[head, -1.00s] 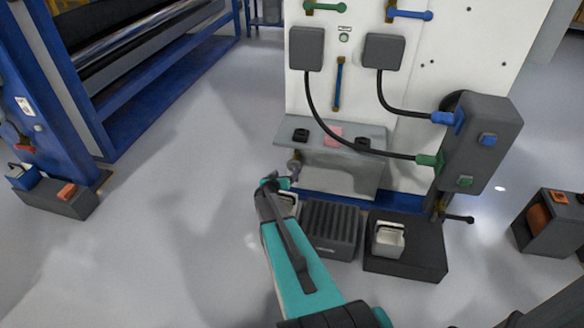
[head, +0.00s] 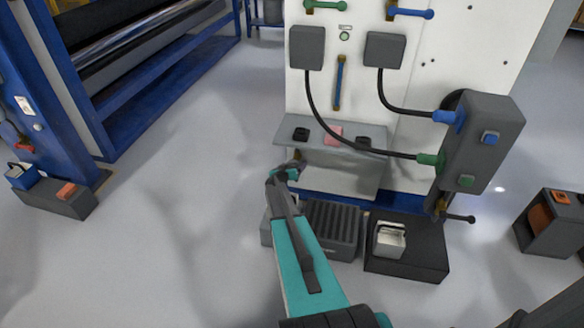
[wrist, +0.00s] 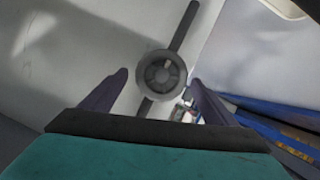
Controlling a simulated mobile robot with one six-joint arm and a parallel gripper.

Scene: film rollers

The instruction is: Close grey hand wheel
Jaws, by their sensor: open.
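The grey hand wheel (wrist: 162,72) shows in the wrist view as a round ring with a hub, on a dark bar or pipe running diagonally. It lies between my two fingers. My gripper (wrist: 158,80) is open, one finger on each side of the wheel, and no clear contact shows. In the head view my gripper (head: 288,170) is at the left end of the grey shelf on the white panel. There the wheel is mostly hidden by my gripper and cannot be made out clearly.
The grey shelf (head: 345,149) is just right of my gripper. A ribbed dark box (head: 332,230) and a black base with a metal container (head: 390,240) stand below. Hoses run to a grey box (head: 482,145).

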